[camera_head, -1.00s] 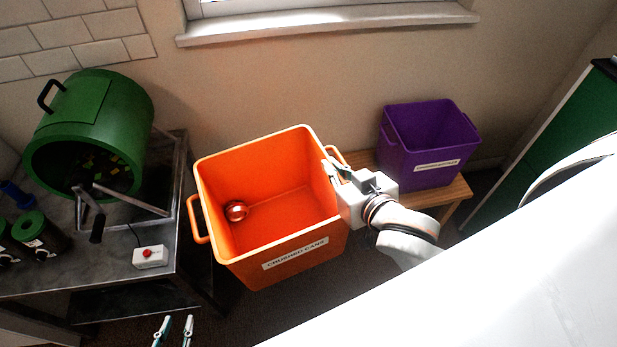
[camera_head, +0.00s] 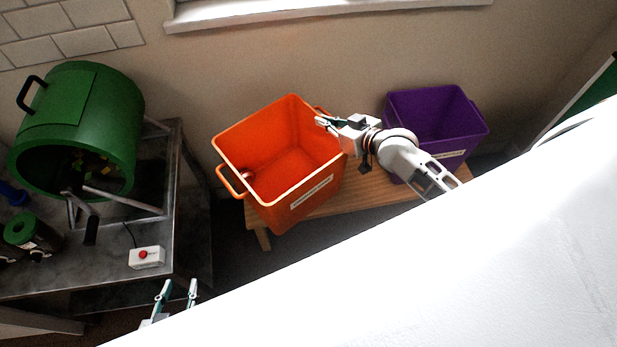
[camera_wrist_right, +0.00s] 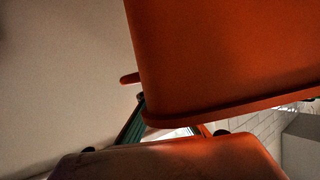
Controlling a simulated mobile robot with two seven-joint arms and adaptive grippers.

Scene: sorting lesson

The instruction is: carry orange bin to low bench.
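The orange bin (camera_head: 298,200) is upright at the left end of the wooden low bench (camera_head: 378,191), beside the wall. I cannot tell whether it rests on the bench top or hangs just above it. A can (camera_head: 246,172) shows dimly inside at its left. My right gripper (camera_head: 323,123) is at the bin's right handle and looks shut on it, partly hidden. In the right wrist view the bin's wall (camera_wrist_right: 225,60) fills the upper right, with the handle's end (camera_wrist_right: 130,78) close to a finger. My left gripper (camera_head: 177,291) is open and empty at the bottom, away from the bin.
A purple bin (camera_head: 432,119) stands on the bench's right end. On the left, a metal table (camera_head: 110,272) carries a green drum (camera_head: 85,125), a red-button box (camera_head: 146,257) and dark canisters with green tops (camera_head: 22,229). Dark floor shows between table and bench.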

